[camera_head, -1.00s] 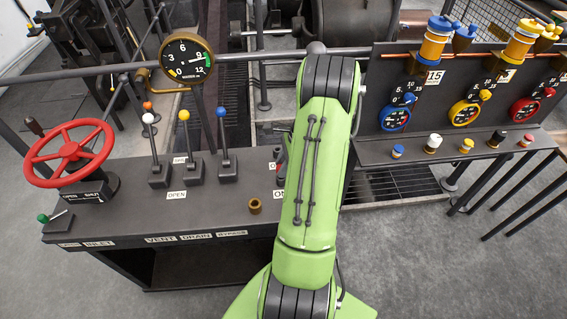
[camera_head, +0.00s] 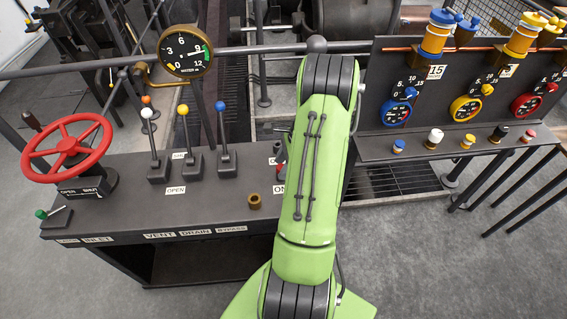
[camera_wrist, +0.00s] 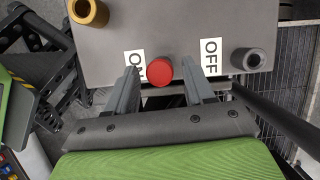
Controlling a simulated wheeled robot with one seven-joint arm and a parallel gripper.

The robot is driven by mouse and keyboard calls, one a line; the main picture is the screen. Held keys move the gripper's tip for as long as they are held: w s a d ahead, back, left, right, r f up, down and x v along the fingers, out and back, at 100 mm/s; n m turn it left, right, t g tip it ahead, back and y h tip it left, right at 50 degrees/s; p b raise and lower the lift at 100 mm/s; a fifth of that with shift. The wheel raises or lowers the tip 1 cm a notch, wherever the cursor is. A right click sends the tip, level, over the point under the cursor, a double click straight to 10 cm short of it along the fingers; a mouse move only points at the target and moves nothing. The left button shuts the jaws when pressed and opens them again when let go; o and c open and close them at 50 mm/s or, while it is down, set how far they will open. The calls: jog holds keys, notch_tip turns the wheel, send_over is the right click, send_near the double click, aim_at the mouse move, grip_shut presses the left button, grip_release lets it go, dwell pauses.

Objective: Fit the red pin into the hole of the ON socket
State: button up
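The red pin (camera_wrist: 160,72) shows in the wrist view as a round red head beside the partly covered ON label (camera_wrist: 135,64). What is under the head, including any ON socket, is hidden, so I cannot tell how the pin is seated. My gripper (camera_wrist: 160,78) is open, with one finger on each side of the red head and a visible gap. The OFF label (camera_wrist: 210,56) is to the right, with a dark empty-looking socket (camera_wrist: 251,59) beside it. In the head view, my green arm hides the gripper; a bit of red (camera_head: 280,171) shows at the arm's left edge.
A brass socket (camera_wrist: 88,12) stands on the console; it also shows in the head view (camera_head: 254,201). Three levers (camera_head: 187,150) and a red handwheel (camera_head: 67,148) stand to the left. A dial panel (camera_head: 430,100) with small knobs rises to the right.

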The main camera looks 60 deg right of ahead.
jog(key=shift+o, duration=0.3)
jog(key=p+v, duration=0.5)
jog(key=v, duration=1)
jog(key=shift+d+r, duration=0.2)
jog(key=shift+r, duration=0.15)
jog(key=w+a+r+n+h, duration=0.1)
jog(key=w+a+r+n, duration=0.1)
jog(key=a+r+n, duration=0.45)
jog(key=w+a+r+n+h, duration=0.1)
jog(key=w+a+r+n, duration=0.15)
jog(key=a, duration=0.65)
jog(key=w+a+r+n+h, duration=0.1)
jog(key=w+a+r+n, duration=0.3)
jog(key=a, duration=0.3)
jog(key=s+a+r+n+t, duration=0.1)
jog(key=s+a+n+t, duration=0.1)
jog(key=s+a+n, duration=1)
jog(key=shift+s+a+r+n, duration=0.4)
jog(key=shift+a+n, duration=0.1)
jog(key=shift+n, duration=0.6)
